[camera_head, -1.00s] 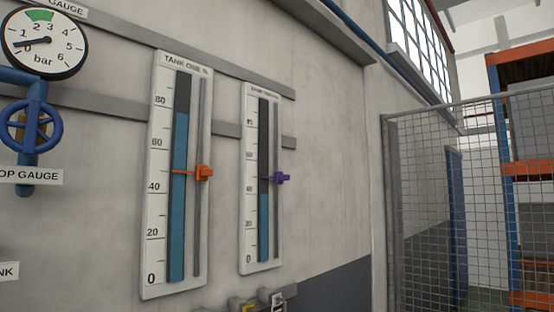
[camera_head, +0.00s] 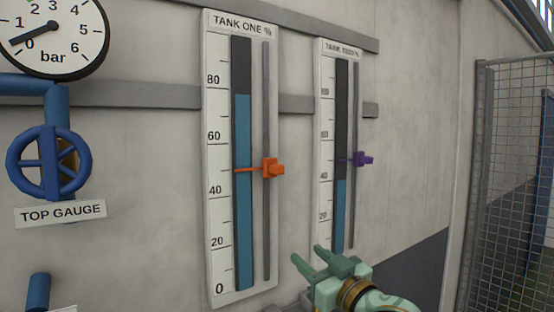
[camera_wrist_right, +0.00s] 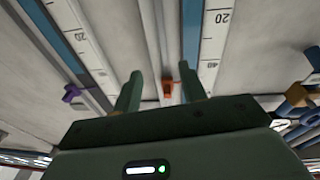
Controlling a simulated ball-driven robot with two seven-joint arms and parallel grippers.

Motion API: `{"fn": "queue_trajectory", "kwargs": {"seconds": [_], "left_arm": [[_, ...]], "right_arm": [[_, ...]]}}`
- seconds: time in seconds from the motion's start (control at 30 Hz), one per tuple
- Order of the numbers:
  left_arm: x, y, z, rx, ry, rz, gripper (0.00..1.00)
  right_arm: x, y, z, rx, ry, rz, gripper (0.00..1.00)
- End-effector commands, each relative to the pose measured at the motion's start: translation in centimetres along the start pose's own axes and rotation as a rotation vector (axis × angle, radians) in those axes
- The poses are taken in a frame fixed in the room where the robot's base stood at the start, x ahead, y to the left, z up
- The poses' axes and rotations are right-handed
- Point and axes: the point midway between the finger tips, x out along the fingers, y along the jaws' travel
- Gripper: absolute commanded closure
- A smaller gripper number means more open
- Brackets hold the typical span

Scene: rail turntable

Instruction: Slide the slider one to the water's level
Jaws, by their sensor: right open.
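The TANK ONE gauge (camera_head: 216,160) is a white upright panel on the wall. Its blue water column (camera_head: 243,200) tops out a little below the 80 mark. The orange slider one (camera_head: 272,169) sits on the grey rail right of the column, its pointer between 40 and 60, well below the water's top. My right gripper (camera_head: 306,252) is open and empty, below and right of this slider. In the right wrist view the orange slider (camera_wrist_right: 168,88) shows between the open fingers (camera_wrist_right: 161,68), apart from them. My left gripper is out of view.
A second tank gauge (camera_head: 323,150) with a purple slider (camera_head: 362,160) hangs close on the right. A blue valve wheel (camera_head: 48,162) and a round bar gauge (camera_head: 52,35) are on the left. A mesh fence (camera_head: 515,170) stands far right.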

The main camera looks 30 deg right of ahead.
Motion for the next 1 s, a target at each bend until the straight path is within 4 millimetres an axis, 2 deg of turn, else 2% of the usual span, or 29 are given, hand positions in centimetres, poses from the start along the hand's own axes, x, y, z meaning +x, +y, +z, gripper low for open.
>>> {"fn": "queue_trajectory", "kwargs": {"seconds": [0.03, 0.1, 0.2, 0.37, 0.8, 1.0], "left_arm": [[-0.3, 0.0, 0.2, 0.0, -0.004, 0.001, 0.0], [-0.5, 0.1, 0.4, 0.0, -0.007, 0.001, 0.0], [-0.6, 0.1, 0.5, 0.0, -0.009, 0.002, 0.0], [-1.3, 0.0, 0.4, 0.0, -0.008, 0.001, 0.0], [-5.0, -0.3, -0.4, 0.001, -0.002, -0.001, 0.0], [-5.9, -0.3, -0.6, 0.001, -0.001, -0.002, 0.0]], "right_arm": [[0.2, 0.7, -3.9, 0.033, 0.087, -0.012, 0.58], [0.1, 1.2, -7.5, 0.074, 0.173, -0.029, 0.58], [0.0, 1.6, -10.2, 0.106, 0.238, -0.046, 0.58], [1.6, 1.6, -11.4, 0.118, 0.255, -0.051, 0.58], [11.9, 1.2, -14.1, 0.115, 0.25, -0.05, 0.58], [14.7, 1.1, -14.6, 0.114, 0.249, -0.05, 0.58]]}}
